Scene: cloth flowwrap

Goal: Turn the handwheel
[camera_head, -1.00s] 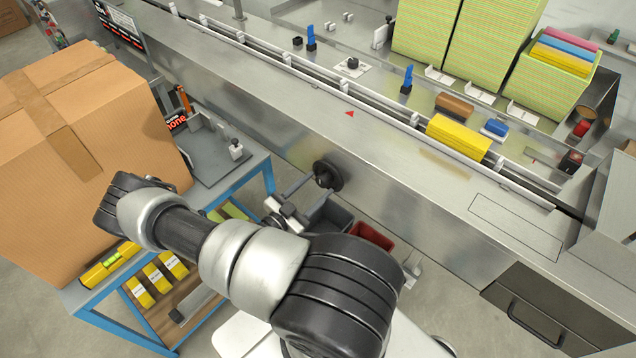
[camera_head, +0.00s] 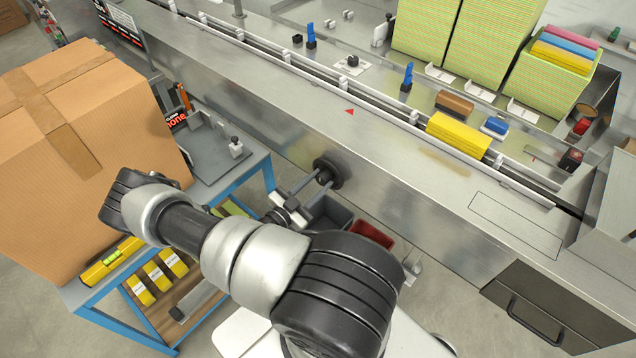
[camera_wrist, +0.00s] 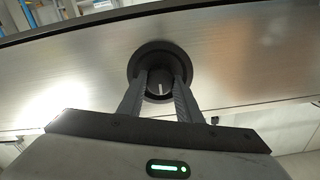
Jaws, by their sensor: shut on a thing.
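The handwheel (camera_head: 328,172) is a black round wheel on the front metal face of the machine. In the wrist view the handwheel (camera_wrist: 160,55) shows as a dark disc with a hub bearing a pale line, which stands nearly upright. My gripper (camera_head: 322,180) reaches it from the front. In the wrist view the two grey fingers of my gripper (camera_wrist: 161,85) lie on either side of the hub, shut on it. Part of the wheel's rim is hidden behind the fingers.
A large cardboard box (camera_head: 90,150) stands on a blue-framed cart (camera_head: 262,180) at the left. A grey bin and a red bin (camera_head: 372,236) sit below the handwheel. A yellow stack (camera_head: 458,134) lies on the conveyor above. Bare floor shows at lower right.

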